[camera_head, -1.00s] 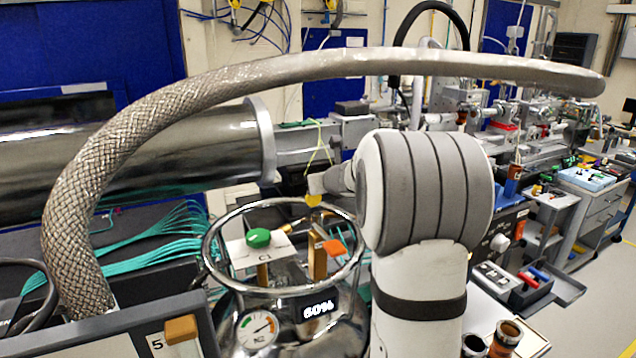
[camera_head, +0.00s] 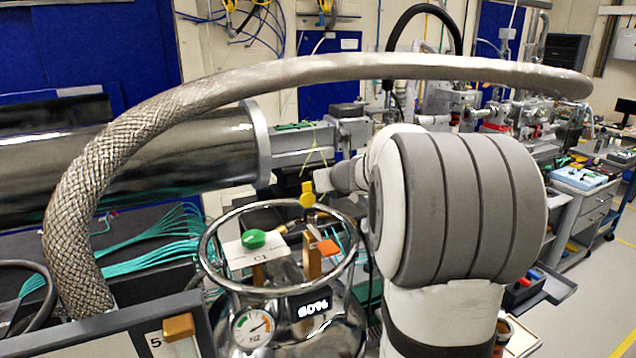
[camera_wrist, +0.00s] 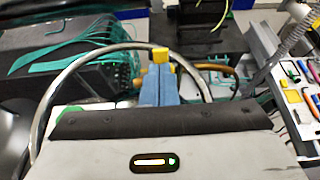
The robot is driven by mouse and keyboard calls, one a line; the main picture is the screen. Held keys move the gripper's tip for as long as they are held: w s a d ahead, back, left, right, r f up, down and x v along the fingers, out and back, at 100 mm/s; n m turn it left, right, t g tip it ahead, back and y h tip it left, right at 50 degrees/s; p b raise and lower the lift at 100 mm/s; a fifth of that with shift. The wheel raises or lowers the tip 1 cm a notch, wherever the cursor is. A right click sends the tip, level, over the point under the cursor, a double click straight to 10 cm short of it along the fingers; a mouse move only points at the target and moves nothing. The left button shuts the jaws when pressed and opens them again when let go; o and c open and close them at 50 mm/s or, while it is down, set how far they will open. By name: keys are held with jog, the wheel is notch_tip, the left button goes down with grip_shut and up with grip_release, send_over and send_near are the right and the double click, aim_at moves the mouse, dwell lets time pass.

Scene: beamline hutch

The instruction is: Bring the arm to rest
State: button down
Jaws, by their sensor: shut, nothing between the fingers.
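My gripper (camera_wrist: 160,58) shows in the wrist view as blue fingers with yellow tips held together, with nothing between them. Behind and around the fingers runs the metal ring of the dewar (camera_wrist: 62,78). In the head view my arm's large grey-banded joint fills the right of centre, and its far end reaches left behind the dewar's ring (camera_head: 208,240). A yellow piece at that end looks like my fingertips, just above the ring's far side. Whether anything touches the ring cannot be told.
The dewar carries a green knob (camera_head: 253,239), an orange-topped valve (camera_head: 328,247) and a gauge (camera_head: 254,326). A braided hose (camera_head: 130,135) arches across the front. A large metal cylinder (camera_head: 180,150) lies behind at left. Teal cables (camera_head: 165,235) spread below it. Open floor lies far right.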

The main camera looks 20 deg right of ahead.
jog(key=s+r, duration=0.5)
jog(key=s+a+f+n+g+y, duration=0.1)
jog(key=s+a+f+n+g, duration=0.15)
jog(key=s+a+n, duration=0.2)
jog(key=s+a+f+n+g+y+b, duration=0.1)
jog(key=s+a+f+n, duration=0.2)
jog(key=a+n, duration=0.3)
jog(key=s+a+f+n+g+y, duration=0.1)
jog(key=s+a+f+n, duration=0.15)
jog(key=a+n, duration=0.3)
jog(key=s+f+n+g+h, duration=0.1)
jog(key=s+f+n, duration=0.2)
jog(key=s+n, duration=0.3)
jog(key=s+a+f+n+g+h+b, duration=0.1)
jog(key=s+f+n+g, duration=0.1)
jog(key=s+f+n, duration=0.2)
jog(key=s+f+n+g+h, duration=0.1)
jog(key=s+f+n+g, duration=0.1)
jog(key=s+n, duration=0.7)
jog(key=shift+a+f+n, duration=0.4)
jog(key=shift+f, duration=0.45)
